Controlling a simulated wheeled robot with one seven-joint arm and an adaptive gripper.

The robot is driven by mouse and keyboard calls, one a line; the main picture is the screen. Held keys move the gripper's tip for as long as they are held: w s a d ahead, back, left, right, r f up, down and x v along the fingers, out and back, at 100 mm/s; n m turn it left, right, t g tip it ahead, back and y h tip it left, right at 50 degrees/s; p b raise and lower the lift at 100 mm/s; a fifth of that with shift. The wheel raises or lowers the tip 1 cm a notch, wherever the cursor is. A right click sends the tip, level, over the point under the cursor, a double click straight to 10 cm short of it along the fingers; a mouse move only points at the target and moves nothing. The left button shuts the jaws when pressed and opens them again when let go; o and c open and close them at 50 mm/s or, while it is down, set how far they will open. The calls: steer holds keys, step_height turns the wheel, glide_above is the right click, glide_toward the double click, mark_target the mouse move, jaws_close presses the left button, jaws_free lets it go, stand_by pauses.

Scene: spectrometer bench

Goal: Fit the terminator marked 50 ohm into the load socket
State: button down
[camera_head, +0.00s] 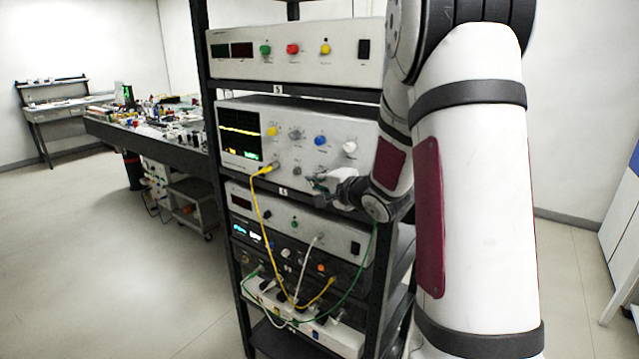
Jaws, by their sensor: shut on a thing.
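My gripper (320,186) is at the front of the rack, just before the lower right part of the panel of the instrument with the screen (290,140). It is shut on a small part that I take for the terminator. The part is mostly hidden by the fingers, and I cannot read any marking on it. A small grey connector (297,171) shows on the panel left of my gripper. I cannot tell which connector is the load socket, and my gripper may be covering it.
A yellow cable (257,205) is plugged in left of my gripper and hangs down. A green cable (362,275) hangs below my arm. More instruments fill the rack (212,95) above and below. A cluttered bench (150,140) stands behind left; the left floor is clear.

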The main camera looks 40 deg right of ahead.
steer(key=shift+d, duration=0.1)
stand_by(0.7)
steer(key=c, duration=1.4)
jaws_free()
steer(key=v, duration=1.2)
